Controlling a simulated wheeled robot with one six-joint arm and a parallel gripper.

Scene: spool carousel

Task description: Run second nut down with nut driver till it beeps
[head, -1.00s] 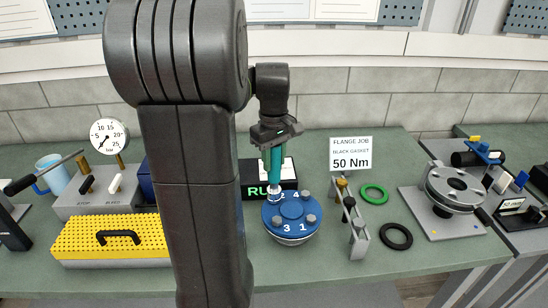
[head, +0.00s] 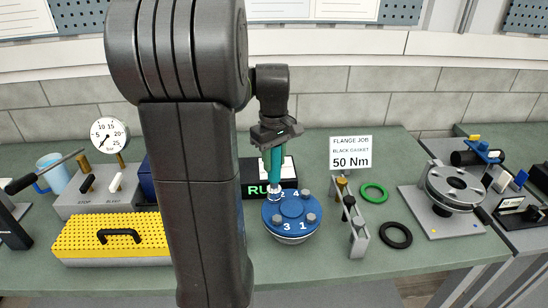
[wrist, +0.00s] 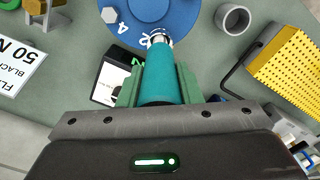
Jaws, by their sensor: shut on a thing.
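My gripper (head: 275,147) is shut on the teal nut driver (head: 276,166), which stands about upright with its tip down. The driver also fills the middle of the wrist view (wrist: 163,78). Its metal socket is at the stud beside number 2 on the blue flange (head: 291,209); the nut there is hidden by the socket. Bolt heads or nuts show at the other numbered positions, such as by number 4 (head: 305,194). Behind the driver, a black display (head: 255,191) shows green letters "RU", the rest hidden.
A sign (head: 351,152) reads "FLANGE JOB, BLACK GASKET, 50 Nm". A grey rack (head: 357,238), a green ring (head: 374,193) and a black ring (head: 396,235) lie right of the flange. A yellow perforated box (head: 80,239) and a gauge (head: 109,136) stand left.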

